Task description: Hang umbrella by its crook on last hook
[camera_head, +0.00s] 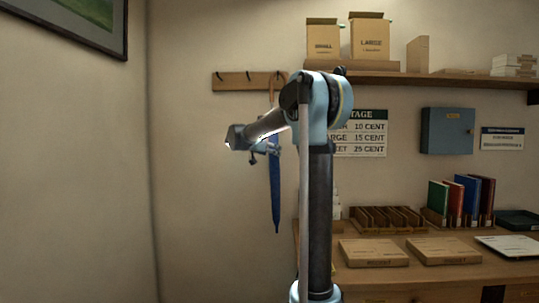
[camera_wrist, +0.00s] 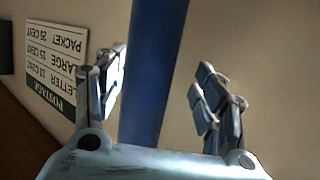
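The umbrella (camera_head: 275,190) is closed and blue, with a tan crook (camera_head: 271,90) at its top. It is upright, tip down, in front of the wall. The crook overlaps the right end of the wooden hook board (camera_head: 232,83); I cannot tell whether it sits on the hook there. My gripper (camera_head: 267,149) is at the umbrella's upper body. In the wrist view the blue umbrella (camera_wrist: 152,80) passes between the two fingers of my gripper (camera_wrist: 158,88). The fingers are apart, with a clear gap on the right side and a narrow one on the left.
A shelf (camera_head: 420,80) with boxes is at the upper right. The postage sign (camera_head: 362,134) and a blue wall cabinet (camera_head: 447,131) hang below it. A desk (camera_head: 400,280) with packages and books stands at the right. The wall left of the umbrella is clear below the board.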

